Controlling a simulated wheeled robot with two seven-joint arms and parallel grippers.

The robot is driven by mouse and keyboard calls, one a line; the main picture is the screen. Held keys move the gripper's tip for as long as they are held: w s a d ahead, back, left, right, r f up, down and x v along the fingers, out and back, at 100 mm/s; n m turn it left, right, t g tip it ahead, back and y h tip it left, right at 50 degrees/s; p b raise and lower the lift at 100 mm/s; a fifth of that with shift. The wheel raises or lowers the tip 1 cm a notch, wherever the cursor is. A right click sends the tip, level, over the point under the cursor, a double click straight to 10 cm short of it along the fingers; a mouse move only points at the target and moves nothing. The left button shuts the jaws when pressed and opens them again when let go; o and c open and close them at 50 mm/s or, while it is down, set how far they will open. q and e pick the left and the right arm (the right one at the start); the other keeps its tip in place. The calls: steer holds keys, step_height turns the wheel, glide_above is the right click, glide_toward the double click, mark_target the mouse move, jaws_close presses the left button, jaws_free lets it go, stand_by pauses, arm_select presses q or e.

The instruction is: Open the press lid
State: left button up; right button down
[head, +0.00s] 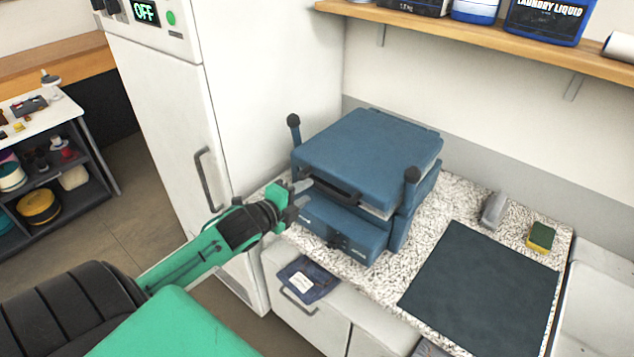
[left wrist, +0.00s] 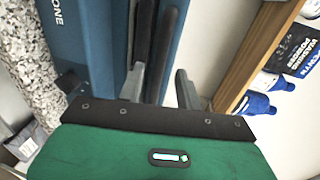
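The blue press (head: 345,235) stands on the speckled counter. Its lid (head: 370,150) is down over the base, with a narrow gap along the side, and has a black front handle (head: 330,188). My left gripper (head: 302,200) is just in front of the handle's left end. In the left wrist view the two grey fingers (left wrist: 161,88) are apart, and the dark handle bar (left wrist: 168,50) shows between and beyond them. I cannot tell whether they touch it. My right gripper is not in view.
A dark mat (head: 485,287), a grey object (head: 493,208) and a sponge (head: 541,237) lie to the right. A tall white cabinet (head: 180,120) stands left; a wooden shelf (head: 480,30) with bottles hangs above.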

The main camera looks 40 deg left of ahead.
mark_target(317, 183)
arm_select(q)
steer(key=shift+p+x, duration=0.7)
steer(key=shift+x, duration=2.15)
jaws_close()
